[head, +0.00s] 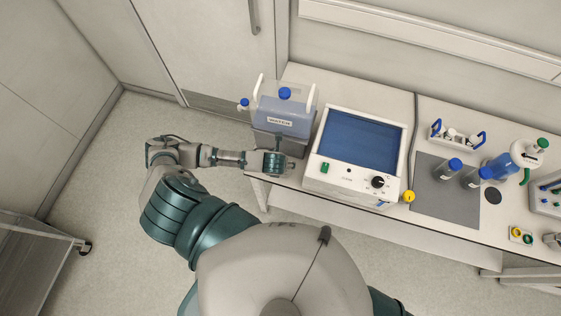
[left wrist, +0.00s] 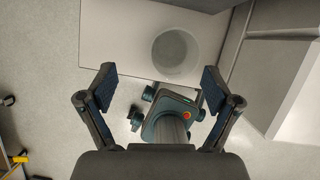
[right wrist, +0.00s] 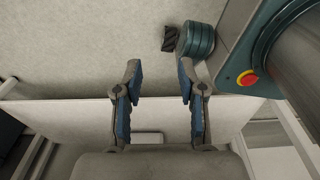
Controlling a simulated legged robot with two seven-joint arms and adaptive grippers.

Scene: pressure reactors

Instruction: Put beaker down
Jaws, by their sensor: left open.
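In the left wrist view, a pale, round, see-through beaker (left wrist: 176,52) stands on the white bench top (left wrist: 115,38) near its edge. My left gripper (left wrist: 159,75) is open, its two fingers wide apart. The beaker shows beyond the fingertips, a little right of the middle between them, and nothing is held. In the head view, my left gripper (head: 284,158) is over the bench's left end, in front of the water container; the beaker cannot be made out there. My right gripper (right wrist: 160,70) is open and empty in the right wrist view.
A water container (head: 284,110) stands behind my left gripper. A white device with a blue top (head: 360,143) stands close on its right. Farther right are blue-capped bottles (head: 448,170) on a grey mat (head: 432,200). Open floor lies left of the bench.

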